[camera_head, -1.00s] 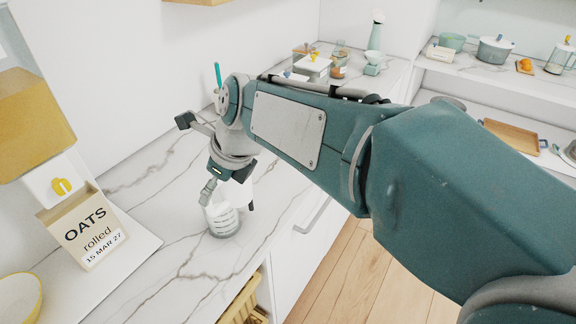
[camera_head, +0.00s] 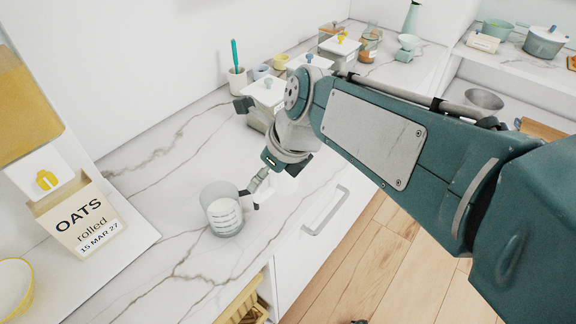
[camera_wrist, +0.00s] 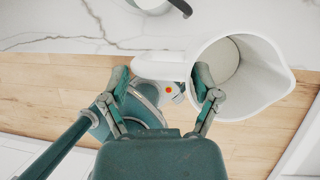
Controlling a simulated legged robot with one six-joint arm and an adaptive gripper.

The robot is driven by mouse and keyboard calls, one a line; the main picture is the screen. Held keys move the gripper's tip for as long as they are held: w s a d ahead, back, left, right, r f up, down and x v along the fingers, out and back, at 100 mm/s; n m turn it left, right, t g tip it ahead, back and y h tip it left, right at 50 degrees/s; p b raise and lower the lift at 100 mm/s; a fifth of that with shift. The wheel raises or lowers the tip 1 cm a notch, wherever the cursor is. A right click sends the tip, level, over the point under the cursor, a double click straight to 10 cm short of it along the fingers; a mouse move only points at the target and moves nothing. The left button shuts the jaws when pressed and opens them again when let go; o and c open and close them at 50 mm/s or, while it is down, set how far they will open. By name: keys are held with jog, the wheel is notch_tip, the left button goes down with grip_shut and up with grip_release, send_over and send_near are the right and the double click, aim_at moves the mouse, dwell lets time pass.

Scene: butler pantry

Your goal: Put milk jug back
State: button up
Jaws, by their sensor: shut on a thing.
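The milk jug is white and open-topped, with a pouring lip; in the wrist view the jug (camera_wrist: 262,82) is tilted in the picture, its mouth towards the camera and its inside looking empty. My gripper (camera_wrist: 162,78) is shut on the jug's handle, its fingers on either side. In the head view my gripper (camera_head: 256,194) is at the counter's front edge, right of a clear measuring beaker. The white jug (camera_head: 283,186) is mostly hidden there by my wrist. In the wrist view it hangs over the wooden floor, beyond the counter edge.
The measuring beaker (camera_head: 222,209) stands close to my fingers on the marble counter (camera_head: 165,235). An oats box (camera_head: 80,220) and a yellow-rimmed bowl (camera_head: 14,290) are at left. Lidded canisters (camera_head: 268,92) and a utensil cup (camera_head: 237,82) stand behind my wrist. The counter's middle left is clear.

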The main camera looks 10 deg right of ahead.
jog(key=w+f, duration=0.8)
jog(key=w, duration=0.1)
jog(key=w+f, duration=0.5)
jog(key=shift+d, duration=0.4)
jog(key=o, duration=1.1)
jog(key=shift+f, duration=0.1)
jog(key=shift+o, duration=0.2)
